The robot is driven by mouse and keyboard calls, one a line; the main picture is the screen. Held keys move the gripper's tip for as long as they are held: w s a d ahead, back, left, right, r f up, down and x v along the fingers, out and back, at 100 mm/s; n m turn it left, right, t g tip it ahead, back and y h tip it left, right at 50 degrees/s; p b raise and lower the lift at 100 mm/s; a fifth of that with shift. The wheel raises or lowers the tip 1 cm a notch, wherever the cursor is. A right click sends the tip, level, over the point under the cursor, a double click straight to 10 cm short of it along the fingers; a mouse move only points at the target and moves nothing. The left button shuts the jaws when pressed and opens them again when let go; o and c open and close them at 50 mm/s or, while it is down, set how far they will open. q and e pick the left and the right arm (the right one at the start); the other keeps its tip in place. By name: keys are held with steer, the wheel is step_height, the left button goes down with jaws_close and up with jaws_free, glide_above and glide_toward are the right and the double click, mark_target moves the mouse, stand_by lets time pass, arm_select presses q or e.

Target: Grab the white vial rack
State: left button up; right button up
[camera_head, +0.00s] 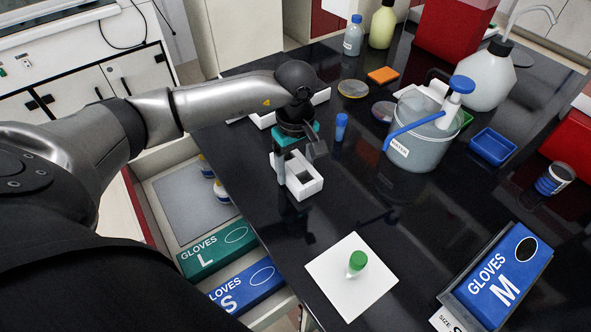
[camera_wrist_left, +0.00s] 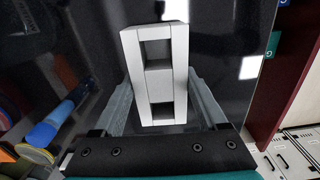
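The white vial rack (camera_head: 305,188) stands on the black bench near its left edge. It is a small block with two square openings, seen from above in the left wrist view (camera_wrist_left: 180,75). My left gripper (camera_head: 298,158) points down over the rack. In the left wrist view its two fingers (camera_wrist_left: 160,90) lie on either side of the rack, with narrow dark gaps, so it looks open around it and not closed on it. Part of the rack's rear is hidden by the gripper in the head view. My right gripper is not in view.
A blue-capped vial (camera_head: 341,127) stands just right of the gripper. A water bucket (camera_head: 425,150) is farther right. A green-capped vial (camera_head: 357,262) stands on a white sheet (camera_head: 335,285) in front. Another white piece (camera_head: 320,96) lies behind my arm. Open bench lies right of the rack.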

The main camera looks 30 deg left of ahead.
arm_select(q)
steer(key=c, duration=0.9)
steer(key=shift+o, duration=0.2)
steer(key=shift+r, duration=0.1)
